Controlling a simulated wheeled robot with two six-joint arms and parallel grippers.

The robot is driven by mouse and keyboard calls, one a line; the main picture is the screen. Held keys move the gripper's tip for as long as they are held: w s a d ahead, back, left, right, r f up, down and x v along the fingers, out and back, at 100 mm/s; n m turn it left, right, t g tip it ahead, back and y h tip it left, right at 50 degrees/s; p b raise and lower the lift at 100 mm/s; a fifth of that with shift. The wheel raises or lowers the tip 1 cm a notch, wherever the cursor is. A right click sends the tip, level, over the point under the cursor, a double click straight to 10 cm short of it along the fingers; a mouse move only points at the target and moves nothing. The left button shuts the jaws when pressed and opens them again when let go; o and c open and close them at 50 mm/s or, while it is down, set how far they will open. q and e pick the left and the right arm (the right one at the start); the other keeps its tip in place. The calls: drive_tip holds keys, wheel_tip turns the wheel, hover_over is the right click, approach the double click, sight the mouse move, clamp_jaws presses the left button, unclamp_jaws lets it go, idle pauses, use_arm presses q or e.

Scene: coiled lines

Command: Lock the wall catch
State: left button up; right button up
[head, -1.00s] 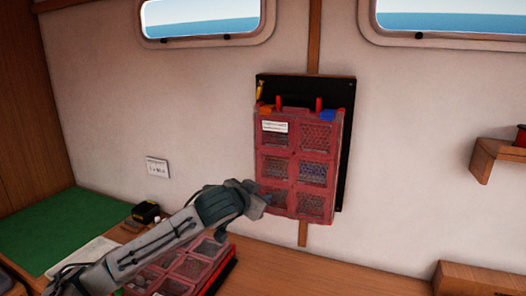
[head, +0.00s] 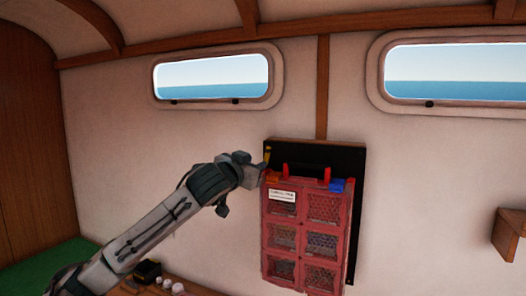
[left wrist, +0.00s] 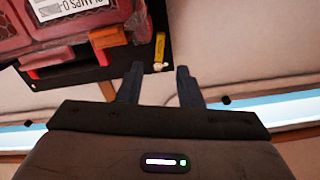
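A red case (head: 302,238) with mesh windows hangs upright on a black wall board (head: 357,160). A small yellow catch (head: 267,155) sits at the board's upper left corner. It also shows in the left wrist view (left wrist: 160,47), upside down, just beyond my fingertips. My left gripper (head: 254,168) is beside the board's upper left edge, close to the catch. In the left wrist view its two fingers (left wrist: 161,75) are apart with nothing between them; no contact with the catch shows. My right gripper is not in view.
Red hooks (head: 327,174) stand at the case's top, with an orange tab (head: 272,177) and a blue tab (head: 337,186). Windows (head: 212,76) are above. A wooden shelf (head: 511,236) juts out at right. The wall left of the board is otherwise clear.

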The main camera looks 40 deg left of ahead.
sight(265, 158)
use_arm(q)
drive_tip(key=p+x, duration=0.3)
drive_tip(key=x, duration=0.1)
drive_tip(key=shift+w+r, duration=0.2)
drive_tip(key=shift+w, duration=0.05)
drive_tip(key=shift+f+p+x, duration=0.2)
drive_tip(key=shift+p+x, duration=0.25)
drive_tip(key=shift+x, duration=0.45)
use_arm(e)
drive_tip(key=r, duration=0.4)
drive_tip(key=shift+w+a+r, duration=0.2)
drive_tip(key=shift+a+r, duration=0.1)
use_arm(q)
drive_tip(key=shift+c, duration=0.4)
